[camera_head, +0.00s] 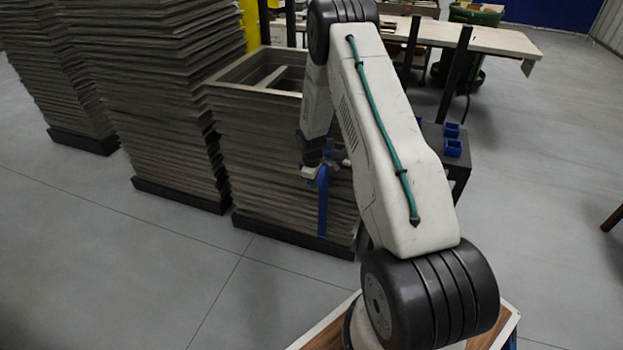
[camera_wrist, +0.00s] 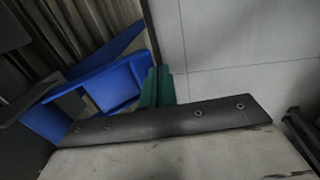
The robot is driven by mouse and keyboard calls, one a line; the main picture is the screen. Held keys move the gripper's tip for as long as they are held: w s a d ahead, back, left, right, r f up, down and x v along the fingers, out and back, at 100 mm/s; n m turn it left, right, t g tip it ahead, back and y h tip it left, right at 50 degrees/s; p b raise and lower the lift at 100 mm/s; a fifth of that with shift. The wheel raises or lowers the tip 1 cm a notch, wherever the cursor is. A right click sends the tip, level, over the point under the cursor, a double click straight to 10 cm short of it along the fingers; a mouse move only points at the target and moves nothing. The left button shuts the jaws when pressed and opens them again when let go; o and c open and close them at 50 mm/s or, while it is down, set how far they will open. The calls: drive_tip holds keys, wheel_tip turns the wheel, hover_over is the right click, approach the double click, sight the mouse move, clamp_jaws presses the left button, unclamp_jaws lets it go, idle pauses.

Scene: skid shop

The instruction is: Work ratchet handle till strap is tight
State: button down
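A blue strap (camera_head: 323,208) hangs down the near right side of a stack of grey frames (camera_head: 270,150) in the head view. My gripper (camera_head: 320,168) is at the upper end of this strap, close against the stack. In the wrist view a broad blue piece (camera_wrist: 105,84) lies at the upper left, beside a dark part (camera_wrist: 18,107) at the left edge. I cannot tell whether the blue piece is strap or ratchet handle. A small green part (camera_wrist: 152,88) shows next to it. The ratchet is not clearly visible, nor is the gap between my fingers.
Taller stacks (camera_head: 165,95) stand to the left on dark bases. A dark stand (camera_head: 450,150) with small blue bins (camera_head: 452,148) is right of my arm. A workbench (camera_head: 480,40) is behind. Grey floor (camera_head: 130,250) is clear at the front left and right.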

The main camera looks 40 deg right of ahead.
drive_tip(key=shift+s+f, duration=0.1)
drive_tip(key=shift+f, duration=0.4)
drive_tip(key=shift+a, duration=0.1)
drive_tip(key=s+a+r, duration=0.4)
drive_tip(key=a+r, duration=0.3)
drive_tip(key=r, duration=0.4)
drive_tip(key=shift+s+a+r, duration=0.15)
drive_tip(key=shift+s+a, duration=0.05)
drive_tip(key=shift+s, duration=0.05)
idle(0.5)
idle(0.5)
drive_tip(key=s+a+r+m, duration=0.2)
drive_tip(key=s+a+r, duration=0.4)
drive_tip(key=s+r, duration=0.5)
drive_tip(key=s+a+r+m, duration=0.2)
drive_tip(key=s+a+r, duration=0.5)
drive_tip(key=s+r, duration=0.4)
drive_tip(key=s+a+r+m+y, duration=0.1)
drive_tip(key=s+a+r+m, duration=0.1)
drive_tip(key=s+a+r, duration=0.5)
drive_tip(key=shift+s+r+t, duration=0.3)
drive_tip(key=shift+s+r, duration=1.7)
drive_tip(key=shift+r, duration=0.5)
